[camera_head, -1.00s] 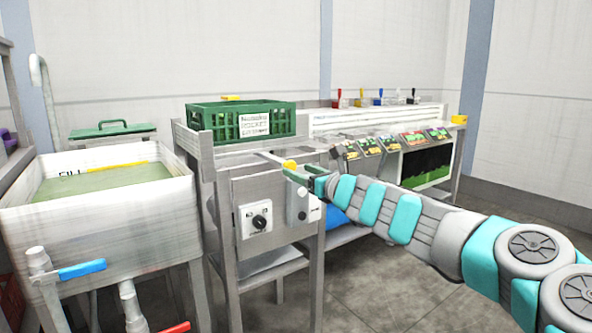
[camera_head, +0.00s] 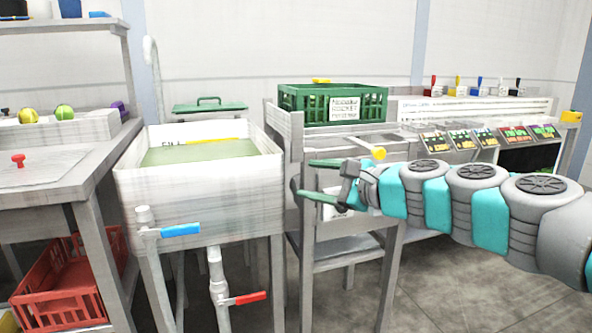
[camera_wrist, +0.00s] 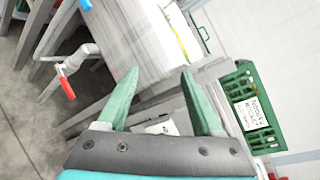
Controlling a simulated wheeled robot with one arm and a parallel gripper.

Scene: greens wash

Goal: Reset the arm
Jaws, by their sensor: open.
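My gripper (camera_head: 318,180) is open and empty, with its two green fingers spread apart and pointing left in the head view. It is in front of the grey metal stand, just right of the white wash sink (camera_head: 200,190). In the wrist view my gripper (camera_wrist: 160,95) shows both fingers apart with nothing between them. Beyond the fingers the wrist view shows the side of the sink (camera_wrist: 145,40). My teal and grey arm reaches in from the right of the head view.
A green crate (camera_head: 300,103) with a label stands on the grey stand. The sink has a blue-handled valve (camera_head: 180,230) and a red-handled valve (camera_head: 245,298) below. A red crate (camera_head: 62,305) sits under the left table (camera_head: 50,195). Open floor (camera_head: 435,300) lies at the lower right.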

